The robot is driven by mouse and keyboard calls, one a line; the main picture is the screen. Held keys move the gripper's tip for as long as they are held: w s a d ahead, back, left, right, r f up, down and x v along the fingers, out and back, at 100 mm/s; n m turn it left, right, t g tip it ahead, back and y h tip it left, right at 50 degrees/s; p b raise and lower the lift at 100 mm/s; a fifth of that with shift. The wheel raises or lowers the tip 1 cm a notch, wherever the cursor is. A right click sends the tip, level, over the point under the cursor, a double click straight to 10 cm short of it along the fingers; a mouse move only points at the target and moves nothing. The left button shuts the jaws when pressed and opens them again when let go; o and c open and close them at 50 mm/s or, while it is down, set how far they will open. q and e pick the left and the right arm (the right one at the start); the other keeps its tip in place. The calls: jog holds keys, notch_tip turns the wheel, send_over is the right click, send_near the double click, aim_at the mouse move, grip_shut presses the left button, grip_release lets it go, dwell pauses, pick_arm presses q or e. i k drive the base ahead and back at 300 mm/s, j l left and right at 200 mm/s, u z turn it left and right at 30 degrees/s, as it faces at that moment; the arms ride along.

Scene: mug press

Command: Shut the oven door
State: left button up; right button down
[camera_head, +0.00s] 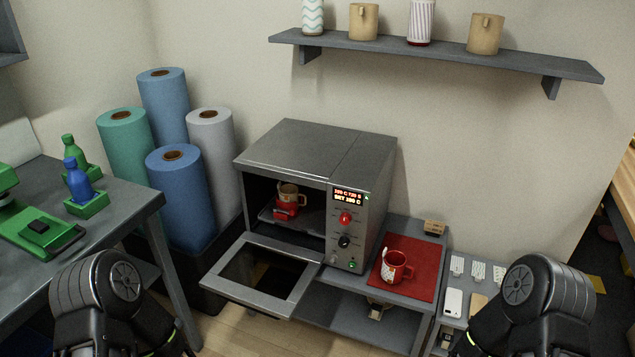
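The grey oven (316,164) stands on a grey bench in the middle of the view. Its door (263,278) is hinged at the bottom and hangs open, folded down toward me, with a dark window in it. Inside the oven a tan mug in a red holder (287,203) sits on a tray. The control panel (350,215) has a lit red display and knobs on the right side of the front. My two arms show at the bottom left and bottom right, both apart from the door. Neither gripper's fingers are in the picture.
Rolls of material (181,195) stand to the left, beside a dark table (95,222) with green and blue items. A wall shelf (440,53) with several cups is above.

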aim_at(257, 274)
jog(key=i+l+u, duration=0.15)
jog(key=i+u, duration=0.15)
jog(key=i+l+u, duration=0.3)
jog(key=i, duration=0.2)
